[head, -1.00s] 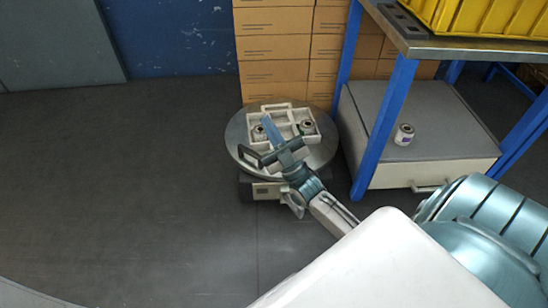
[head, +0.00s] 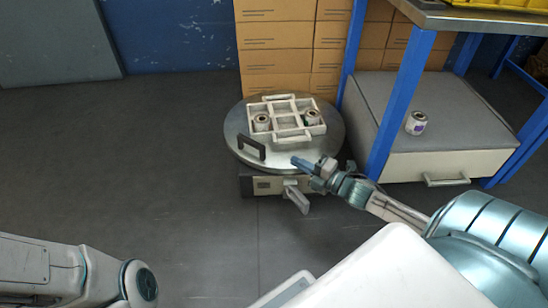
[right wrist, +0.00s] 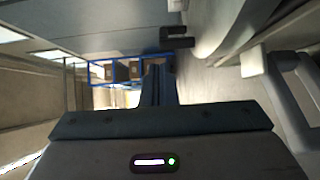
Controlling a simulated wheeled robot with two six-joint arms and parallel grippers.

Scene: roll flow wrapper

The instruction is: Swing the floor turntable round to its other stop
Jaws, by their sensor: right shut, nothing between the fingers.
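The floor turntable (head: 240,127) is a round grey metal disc on a low base, in the middle of the head view. A dark upright handle (head: 251,147) stands at its front left rim. It also shows in the right wrist view (right wrist: 177,38). A white divided tray (head: 290,134) with two cans sits on the disc. My right gripper (head: 296,161) is shut and empty, near the disc's front right edge and to the right of the dark handle, apart from it. Its shut fingers (right wrist: 158,82) show in the right wrist view. My left gripper is out of view.
A grey-topped cabinet (head: 445,120) with a can (head: 416,123) on it stands right of the turntable, under a blue-legged table (head: 480,20). Cardboard boxes (head: 275,60) are stacked behind. A grey lever (head: 297,198) juts from the base's front. Floor left is clear.

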